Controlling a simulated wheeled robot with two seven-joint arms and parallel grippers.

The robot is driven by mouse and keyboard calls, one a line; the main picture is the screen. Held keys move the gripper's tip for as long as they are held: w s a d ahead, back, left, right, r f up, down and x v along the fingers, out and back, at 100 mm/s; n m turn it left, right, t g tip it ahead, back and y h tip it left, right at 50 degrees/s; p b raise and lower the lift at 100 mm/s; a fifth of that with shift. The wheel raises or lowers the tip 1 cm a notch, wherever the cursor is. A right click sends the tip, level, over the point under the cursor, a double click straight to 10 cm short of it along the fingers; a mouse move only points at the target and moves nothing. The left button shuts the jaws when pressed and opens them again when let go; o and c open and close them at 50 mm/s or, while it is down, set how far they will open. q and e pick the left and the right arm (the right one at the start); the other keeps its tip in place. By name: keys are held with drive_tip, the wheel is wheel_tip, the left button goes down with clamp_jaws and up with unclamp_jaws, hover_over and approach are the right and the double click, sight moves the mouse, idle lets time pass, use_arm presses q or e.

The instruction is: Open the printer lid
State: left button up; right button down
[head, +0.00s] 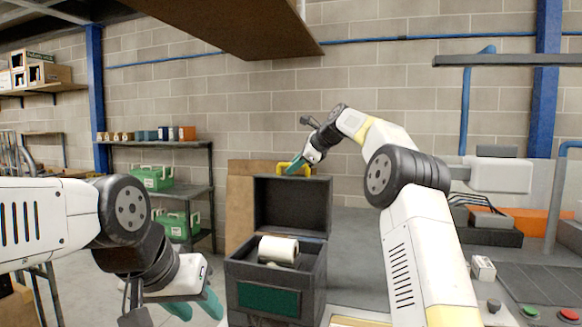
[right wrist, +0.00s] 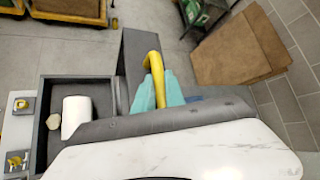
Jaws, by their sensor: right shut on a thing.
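The printer (head: 276,290) is a dark grey box with a green front panel, and it also shows in the right wrist view (right wrist: 48,90). Its lid (head: 291,205) stands raised, about upright, at the back of the box. A white roll (head: 278,249) lies inside the open box. My right gripper (head: 291,168) is shut on the yellow lid handle (right wrist: 153,62) at the lid's upper edge; its teal fingers (right wrist: 160,92) hide part of the handle. My left gripper (head: 196,307) is open and empty, left of the printer, with its fingers pointing down.
A control panel with green and red buttons (head: 530,312) and a small white box (head: 483,268) are on the right. Shelves with green cases (head: 152,178) stand behind on the left. A brown overhead shelf (head: 225,25) hangs above. Cardboard sheets (right wrist: 240,50) lean at the wall.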

idle(0.3)
drive_tip(key=c, duration=1.7)
unclamp_jaws()
drive_tip(key=shift+v, duration=3.95)
drive_tip(key=s+d+n+h, duration=0.15)
drive_tip(key=s+n, duration=0.35)
drive_tip(key=s, duration=0.7)
drive_tip(key=s+d+f+n+h, duration=0.1)
drive_tip(key=s+f+n, duration=0.4)
drive_tip(key=s, duration=0.6)
drive_tip(key=s+d+f+n+g+h, duration=0.1)
drive_tip(key=s+d+f+n, duration=0.2)
drive_tip(key=s+f, duration=0.5)
drive_tip(key=s+d+f+n+h, duration=0.1)
drive_tip(key=s+f+n, duration=0.5)
drive_tip(key=s, duration=0.8)
drive_tip(key=shift+s+d+f+n+h, duration=0.2)
drive_tip(key=shift+d+f+n+h, duration=0.15)
drive_tip(key=shift+f, duration=0.5)
